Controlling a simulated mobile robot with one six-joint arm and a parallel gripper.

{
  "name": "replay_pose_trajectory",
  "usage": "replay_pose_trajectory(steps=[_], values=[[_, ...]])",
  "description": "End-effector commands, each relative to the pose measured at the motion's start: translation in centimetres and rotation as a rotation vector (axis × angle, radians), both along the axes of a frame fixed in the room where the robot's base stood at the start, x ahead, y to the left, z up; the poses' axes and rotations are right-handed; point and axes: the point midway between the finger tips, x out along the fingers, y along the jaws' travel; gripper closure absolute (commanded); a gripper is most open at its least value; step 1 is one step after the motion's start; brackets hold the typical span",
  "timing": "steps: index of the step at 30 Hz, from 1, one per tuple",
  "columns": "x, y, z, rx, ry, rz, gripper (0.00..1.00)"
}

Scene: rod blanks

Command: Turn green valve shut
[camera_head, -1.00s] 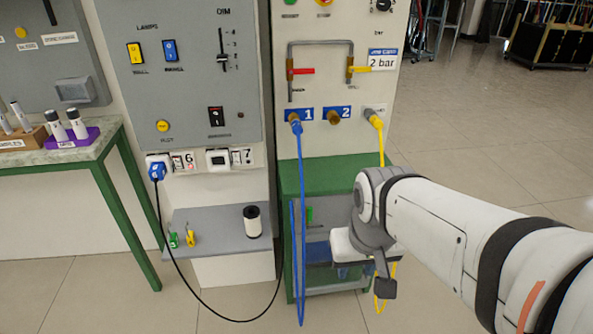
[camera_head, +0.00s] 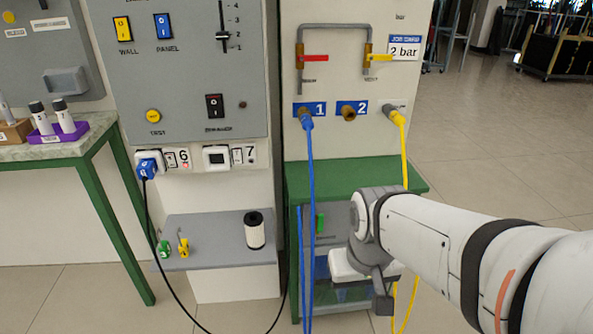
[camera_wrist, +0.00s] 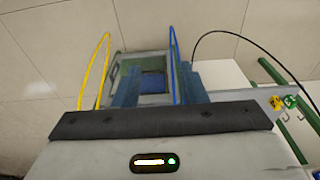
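No handle in view is surely a green valve. A small green upright piece (camera_head: 320,221) shows below the green bench top, left of my gripper; I cannot tell what it is. Two valves sit on the pipe loop on the white panel: one with a red lever (camera_head: 315,58) and one with a yellow lever (camera_head: 380,58). Both levers point sideways to the right. My gripper hangs low in front of the green bench, well below these valves. In the wrist view my gripper (camera_wrist: 158,82) points down with its two blue fingers apart and nothing between them.
A blue hose (camera_head: 309,180) and a yellow hose (camera_head: 403,150) hang from the panel, the yellow one passing behind my arm. The green bench top (camera_head: 350,175) is bare. A grey shelf (camera_head: 215,243) holds a black-and-white spool (camera_head: 254,231). Open floor lies right.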

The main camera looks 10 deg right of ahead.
Motion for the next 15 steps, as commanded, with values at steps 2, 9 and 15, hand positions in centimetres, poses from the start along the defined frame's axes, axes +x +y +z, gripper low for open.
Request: replay_pose_trajectory(steps=[2,9,15], values=[[1.0,0.0,0.2,0.0,-0.005,0.0,0.62],[10.0,0.0,0.6,0.002,-0.076,0.001,0.62],[19.5,0.1,-0.9,0.003,-0.16,0.003,0.62]])
